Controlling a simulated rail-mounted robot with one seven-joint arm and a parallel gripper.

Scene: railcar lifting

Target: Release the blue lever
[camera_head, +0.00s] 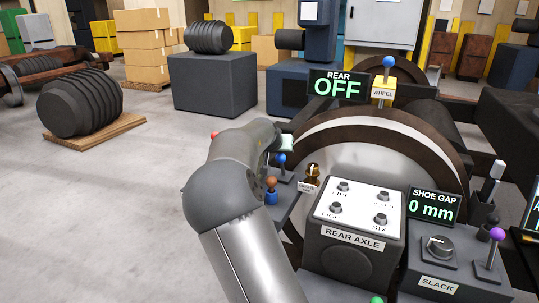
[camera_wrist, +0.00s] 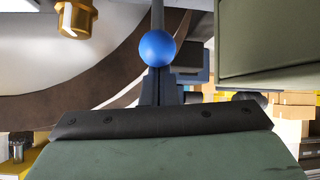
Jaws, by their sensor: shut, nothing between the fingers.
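A lever with a blue ball knob (camera_head: 282,158) stands on a dark panel left of the rear axle box, close by the end of my arm. In the wrist view a blue ball (camera_wrist: 157,48) on a grey stem shows large, beyond the dark edge of my gripper (camera_wrist: 160,117). The stem runs up from the ball in that picture. My gripper (camera_head: 286,144) is shut and empty, beside the knob and mostly hidden by my arm in the head view. I cannot tell whether it touches the lever. A second blue ball (camera_head: 389,61) tops the yellow WHEEL block.
A brass knob (camera_head: 312,171), a brown-topped lever (camera_head: 271,183) and the REAR AXLE box (camera_head: 358,215) crowd close by. The REAR display (camera_head: 339,85) reads OFF. The SHOE GAP display (camera_head: 433,206) reads 0 mm.

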